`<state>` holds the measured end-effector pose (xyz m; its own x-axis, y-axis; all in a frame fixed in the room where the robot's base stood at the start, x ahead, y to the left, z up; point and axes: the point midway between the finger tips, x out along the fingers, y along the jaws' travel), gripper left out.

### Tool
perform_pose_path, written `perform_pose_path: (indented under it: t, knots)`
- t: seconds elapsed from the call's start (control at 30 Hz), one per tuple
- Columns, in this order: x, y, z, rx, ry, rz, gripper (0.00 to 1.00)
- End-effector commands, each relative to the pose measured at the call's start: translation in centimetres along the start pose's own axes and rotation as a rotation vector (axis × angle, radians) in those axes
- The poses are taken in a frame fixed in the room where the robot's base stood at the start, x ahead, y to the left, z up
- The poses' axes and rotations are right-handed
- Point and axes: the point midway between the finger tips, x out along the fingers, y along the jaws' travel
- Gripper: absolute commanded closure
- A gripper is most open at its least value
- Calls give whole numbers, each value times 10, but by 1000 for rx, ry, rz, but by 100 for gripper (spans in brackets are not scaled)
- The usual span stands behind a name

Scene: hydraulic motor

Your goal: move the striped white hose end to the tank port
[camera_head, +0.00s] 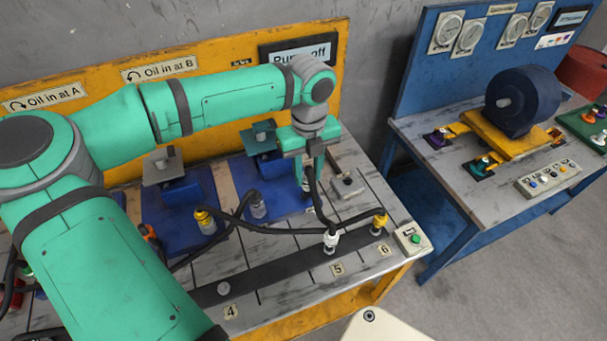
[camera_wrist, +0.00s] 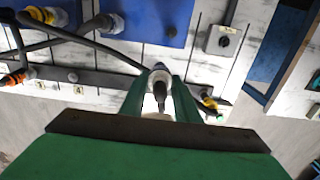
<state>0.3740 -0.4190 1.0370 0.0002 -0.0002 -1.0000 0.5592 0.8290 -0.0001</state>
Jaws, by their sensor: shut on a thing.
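My gripper (camera_head: 314,172) hangs over the right part of the bench, fingers pointing down. In the wrist view its green fingers (camera_wrist: 160,102) are shut on a white hose end (camera_wrist: 155,105) with a grey tip. The stripes are not clear in this view. A black hose (camera_head: 314,200) runs from near the fingers to another white hose end (camera_head: 331,240), seated upright by label 5. I cannot tell which fitting is the tank port, and no tank label is readable.
Yellow hose ends stand by label 6 (camera_head: 379,222) and on the left blue plate (camera_head: 206,221), with black hose between. A bare fitting (camera_head: 224,289) is near label 4. A grey switch box (camera_head: 347,185) sits right of the gripper. The yellow back panel (camera_head: 215,85) rises behind.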

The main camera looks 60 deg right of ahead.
Motion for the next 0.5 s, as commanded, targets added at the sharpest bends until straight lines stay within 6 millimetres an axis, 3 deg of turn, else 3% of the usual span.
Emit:
perform_pose_path:
  t: [0.17,0.5]
  knots:
    - [0,-3,1,1,0,0,100]
    - [0,-44,17,2,0,0,100]
